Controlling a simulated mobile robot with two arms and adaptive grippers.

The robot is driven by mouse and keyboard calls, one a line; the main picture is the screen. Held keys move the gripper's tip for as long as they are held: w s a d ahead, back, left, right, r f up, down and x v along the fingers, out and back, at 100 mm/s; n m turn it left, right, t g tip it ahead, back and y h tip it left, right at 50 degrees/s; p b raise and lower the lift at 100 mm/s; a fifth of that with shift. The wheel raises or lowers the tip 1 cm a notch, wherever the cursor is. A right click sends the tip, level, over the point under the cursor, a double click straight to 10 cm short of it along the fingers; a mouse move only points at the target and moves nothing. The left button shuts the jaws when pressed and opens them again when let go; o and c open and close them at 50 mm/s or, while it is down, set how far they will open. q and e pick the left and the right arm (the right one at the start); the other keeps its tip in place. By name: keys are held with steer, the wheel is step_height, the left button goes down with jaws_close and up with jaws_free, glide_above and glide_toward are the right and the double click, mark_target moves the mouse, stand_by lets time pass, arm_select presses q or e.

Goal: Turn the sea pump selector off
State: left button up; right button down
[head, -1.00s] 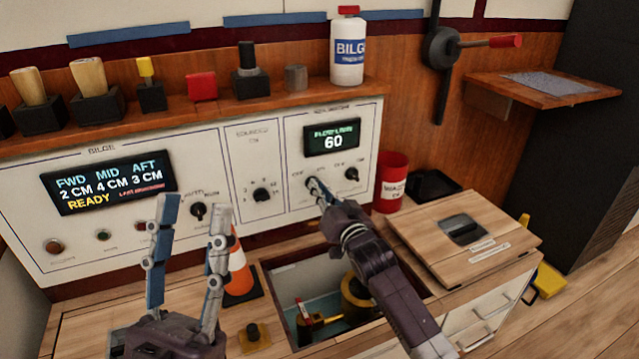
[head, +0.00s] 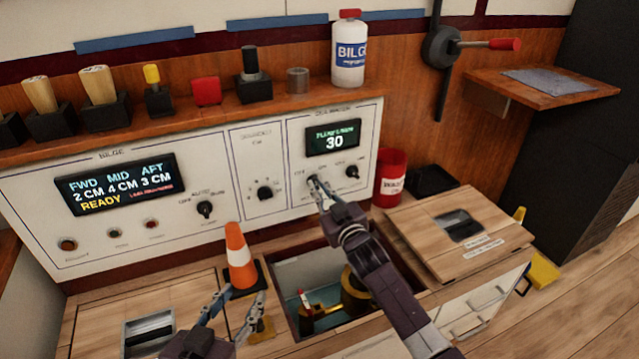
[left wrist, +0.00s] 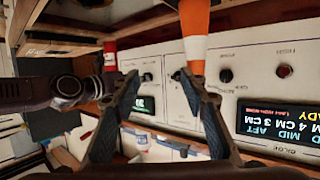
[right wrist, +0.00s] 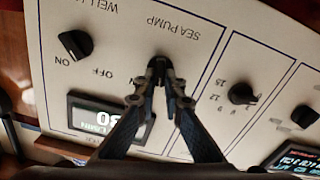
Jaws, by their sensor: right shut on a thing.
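The sea pump selector is a dark knob (right wrist: 158,64) under the "SEA PUMP" label in the right wrist view. My right gripper (right wrist: 156,82) has its fingertips closed around it. In the head view my right gripper (head: 318,186) covers most of the knob, so its pointing direction is hard to read. The small panel display (head: 333,140) above it reads 30. My left gripper (head: 240,301) is open and empty, low in front of the panel beside the orange and white cone (head: 238,256). In the left wrist view its fingers (left wrist: 158,95) stand apart.
Another knob (head: 352,172) sits right of the selector, and one (head: 264,193) to its left. An open hatch (head: 290,318) in the counter holds brass fittings. A red canister (head: 390,178) and a loose wooden lid (head: 425,222) are to the right.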

steer(key=n, duration=0.2)
steer(key=shift+a+n+p, duration=0.1)
steer(key=shift+n+p, duration=0.2)
arm_select(q)
steer(key=s+a+f+g+y, duration=0.1)
steer(key=s+f+g, duration=0.2)
steer(key=s+f, duration=0.1)
steer(key=shift+a+f, duration=0.4)
steer(key=shift+f, duration=0.5)
arm_select(e)
steer(key=shift+f+n, duration=0.15)
steer(key=shift+n, duration=1.15)
steer(key=c, duration=2)
jaws_free()
steer(key=shift+c, duration=0.2)
arm_select(q)
steer(key=shift+s, duration=0.1)
arm_select(e)
steer(key=shift+s, duration=0.1)
steer(key=v, duration=1.2)
